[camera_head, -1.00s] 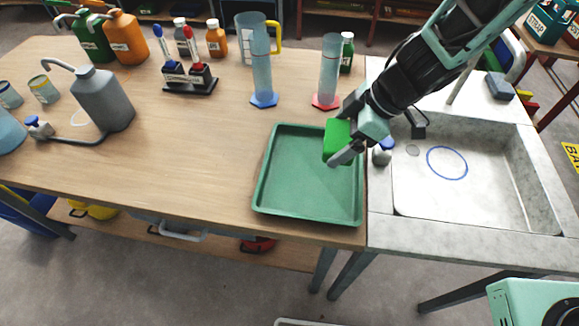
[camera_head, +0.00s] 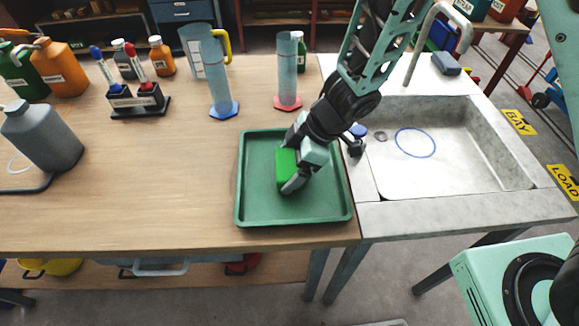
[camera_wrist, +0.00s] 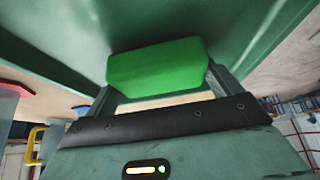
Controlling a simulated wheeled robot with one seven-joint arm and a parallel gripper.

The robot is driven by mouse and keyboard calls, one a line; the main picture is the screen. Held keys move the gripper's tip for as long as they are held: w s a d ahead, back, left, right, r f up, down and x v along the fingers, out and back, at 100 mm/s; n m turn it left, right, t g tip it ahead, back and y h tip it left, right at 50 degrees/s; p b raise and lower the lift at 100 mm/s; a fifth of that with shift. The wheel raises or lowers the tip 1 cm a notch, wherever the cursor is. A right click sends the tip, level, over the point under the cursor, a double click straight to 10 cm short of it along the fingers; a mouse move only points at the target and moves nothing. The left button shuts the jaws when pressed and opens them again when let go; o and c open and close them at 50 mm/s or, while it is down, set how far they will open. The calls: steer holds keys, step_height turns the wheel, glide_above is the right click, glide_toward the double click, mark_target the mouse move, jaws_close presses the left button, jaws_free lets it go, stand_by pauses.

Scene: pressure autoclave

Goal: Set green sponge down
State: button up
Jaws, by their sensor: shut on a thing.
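The green sponge (camera_head: 285,170) is a bright green block held between the fingers of my gripper (camera_head: 290,168). My gripper is shut on it, over the green tray (camera_head: 262,212) on the wooden bench. In the wrist view the sponge (camera_wrist: 156,63) fills the space between the two fingers, with the tray surface (camera_wrist: 235,25) close beyond it. I cannot tell whether the sponge touches the tray floor. Part of the sponge is hidden by the gripper in the head view.
A grey sink (camera_head: 460,150) is right of the tray. Blue-based (camera_head: 222,90) and red-based (camera_head: 287,75) cylinders stand behind it. The bench left of the tray is clear.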

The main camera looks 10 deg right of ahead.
steer(key=shift+f, duration=0.2)
steer(key=shift+f, duration=0.15)
steer(key=o, duration=0.6)
steer(key=shift+d+r, duration=0.15)
steer(key=shift+r, duration=0.35)
steer(key=w+d+r+m+t+h+p, duration=0.1)
steer(key=d+r+m+t+p, duration=0.15)
steer(key=r, duration=0.55)
steer(key=w+d+r+m+t+p, duration=0.1)
steer(key=d+r+t+p, duration=0.15)
steer(key=r, duration=0.45)
steer(key=s+d+r+m+g+h, duration=0.1)
steer(key=s+m, duration=0.1)
steer(key=s, duration=0.4)
steer(key=s+d+r+m+g+h, duration=0.2)
steer(key=s, duration=0.5)
steer(key=s+d+r+m+g+h+b, duration=0.1)
steer(key=s+r+m+g, duration=0.1)
steer(key=s, duration=0.5)
steer(key=shift+d+r, duration=0.1)
steer(key=shift+d, duration=0.2)
